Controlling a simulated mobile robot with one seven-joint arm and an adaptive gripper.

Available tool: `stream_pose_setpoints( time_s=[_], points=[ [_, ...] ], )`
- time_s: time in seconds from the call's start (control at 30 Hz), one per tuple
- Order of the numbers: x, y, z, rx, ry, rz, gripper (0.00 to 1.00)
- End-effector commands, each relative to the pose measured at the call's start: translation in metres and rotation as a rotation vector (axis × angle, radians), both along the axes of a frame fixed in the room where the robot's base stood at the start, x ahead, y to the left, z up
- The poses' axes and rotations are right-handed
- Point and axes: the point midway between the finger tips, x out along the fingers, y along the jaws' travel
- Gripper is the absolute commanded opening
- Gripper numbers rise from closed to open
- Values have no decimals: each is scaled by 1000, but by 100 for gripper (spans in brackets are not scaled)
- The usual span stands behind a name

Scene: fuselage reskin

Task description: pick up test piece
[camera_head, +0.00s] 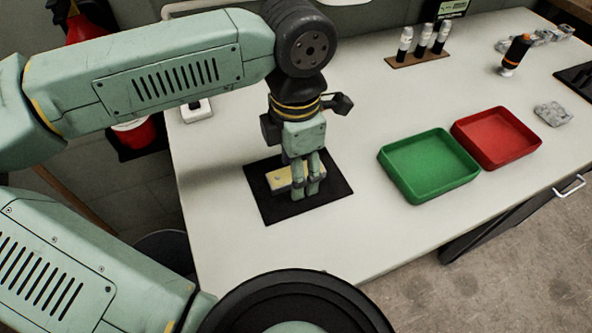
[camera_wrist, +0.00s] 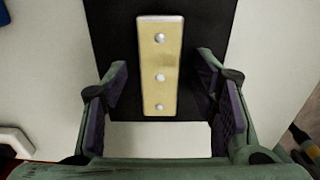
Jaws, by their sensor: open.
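The test piece (camera_wrist: 160,92) is a flat yellowish bar with a row of 3 round silver rivet heads. It lies on a black mat (camera_head: 263,205) on the white table, and in the head view its left part (camera_head: 279,177) shows beside my fingers. In the wrist view my gripper (camera_wrist: 161,95) is open, with one finger on each side of the piece and a gap on both sides. I cannot tell its exact height above the piece.
A green tray (camera_head: 385,160) and a red tray (camera_head: 535,145) stand right of the mat. Several white-capped tubes (camera_head: 422,40) stand in a brown holder at the back. An orange-and-black bottle (camera_head: 515,54) stands at the back right. The table between mat and green tray is clear.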

Motion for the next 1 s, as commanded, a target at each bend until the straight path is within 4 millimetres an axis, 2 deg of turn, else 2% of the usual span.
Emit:
stream_pose_setpoints(
  time_s=[0.13, 0.9, 1.0],
  points=[
    [0, 0, 0, 0, 0, 0, 52],
    [0, 0, 1, 0, 0, 0, 1],
    [0, 0, 1, 0, -1, 0, 0]
  ],
)
